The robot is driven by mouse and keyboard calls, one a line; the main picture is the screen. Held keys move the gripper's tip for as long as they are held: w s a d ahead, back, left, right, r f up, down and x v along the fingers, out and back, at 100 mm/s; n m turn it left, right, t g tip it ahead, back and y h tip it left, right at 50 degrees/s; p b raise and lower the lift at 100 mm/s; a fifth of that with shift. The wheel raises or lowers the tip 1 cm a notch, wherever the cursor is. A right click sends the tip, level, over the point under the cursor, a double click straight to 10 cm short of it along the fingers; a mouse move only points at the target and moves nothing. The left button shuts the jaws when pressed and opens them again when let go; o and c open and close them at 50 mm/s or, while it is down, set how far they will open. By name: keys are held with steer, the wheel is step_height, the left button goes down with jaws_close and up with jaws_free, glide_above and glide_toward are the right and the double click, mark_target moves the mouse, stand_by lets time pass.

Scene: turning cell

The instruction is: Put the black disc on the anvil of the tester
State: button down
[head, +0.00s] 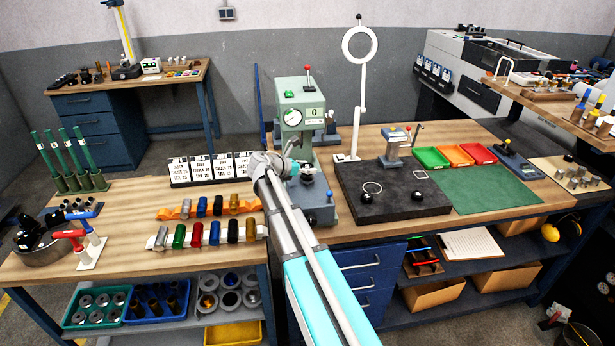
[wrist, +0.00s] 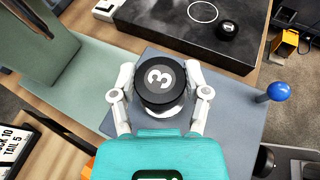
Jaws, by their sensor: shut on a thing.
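A black disc (wrist: 160,82) marked with a white 3 sits between the two white fingers of my gripper (wrist: 161,92), which is shut on it. The green tester (head: 302,105) stands at the middle of the bench, with a dial and a display reading 0. In the wrist view the disc is over the tester's grey base (wrist: 232,112). The anvil is mostly hidden under the disc and fingers; I cannot tell whether the disc touches it.
The tester's column (wrist: 45,50) rises close on the left in the wrist view. A blue ball knob (wrist: 278,91) sticks out on the right. A dark stone plate (head: 390,208) with small black pieces lies right of the tester. White cards (head: 208,170) stand left of it.

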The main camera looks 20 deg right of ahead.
steer(key=shift+f+b, duration=0.65)
steer(key=shift+f, duration=0.3)
steer(key=shift+f, duration=0.15)
steer(key=shift+c, duration=0.4)
jaws_free()
steer(key=shift+r, duration=0.25)
steer(key=p+v, duration=0.4)
steer(key=v, duration=0.8)
steer(key=shift+p, duration=0.35)
